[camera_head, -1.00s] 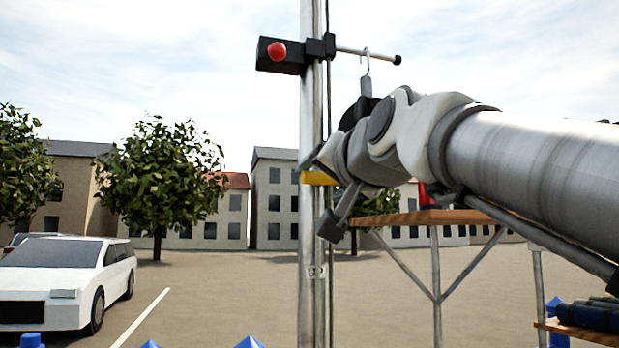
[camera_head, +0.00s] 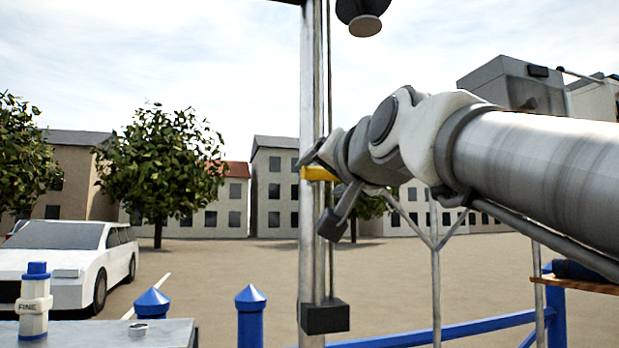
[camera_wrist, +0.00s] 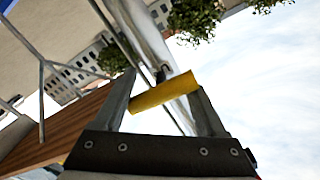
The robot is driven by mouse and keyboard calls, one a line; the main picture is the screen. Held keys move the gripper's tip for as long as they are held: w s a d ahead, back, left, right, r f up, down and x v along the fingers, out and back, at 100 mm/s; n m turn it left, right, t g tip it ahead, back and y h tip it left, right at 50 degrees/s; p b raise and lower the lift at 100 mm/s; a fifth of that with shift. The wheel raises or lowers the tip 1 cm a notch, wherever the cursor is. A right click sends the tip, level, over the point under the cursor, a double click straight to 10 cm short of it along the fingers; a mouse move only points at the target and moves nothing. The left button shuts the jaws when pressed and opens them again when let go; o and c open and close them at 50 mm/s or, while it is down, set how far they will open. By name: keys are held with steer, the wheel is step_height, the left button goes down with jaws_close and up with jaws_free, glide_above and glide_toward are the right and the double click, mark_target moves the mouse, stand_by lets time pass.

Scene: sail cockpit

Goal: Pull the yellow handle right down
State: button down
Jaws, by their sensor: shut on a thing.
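The yellow handle (camera_head: 318,173) sits at the upright metal pole (camera_head: 312,100), well above the black block (camera_head: 325,317) at the pole's foot. My gripper (camera_head: 323,187) reaches in from the right and is shut on the handle. In the wrist view the yellow handle (camera_wrist: 165,92) lies slightly tilted between the two fingers of my gripper (camera_wrist: 162,90), with the pole behind it. In the head view the gripper hides part of the handle.
Blue posts (camera_head: 250,315) and a blue rail stand low near the pole. A grey surface (camera_head: 100,333) at bottom left holds a blue-capped white bottle (camera_head: 35,300). A dark round thing (camera_head: 363,15) hangs at the top. A wooden shelf (camera_wrist: 70,125) shows in the wrist view.

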steer(key=shift+w+f, duration=0.1)
steer(key=shift+f, duration=0.35)
steer(key=shift+c, duration=0.6)
jaws_free()
steer(key=shift+d, duration=0.1)
steer(key=shift+o, duration=0.4)
steer(key=v, duration=1.7)
steer(key=shift+s+r, duration=0.3)
steer(key=shift+s, duration=0.05)
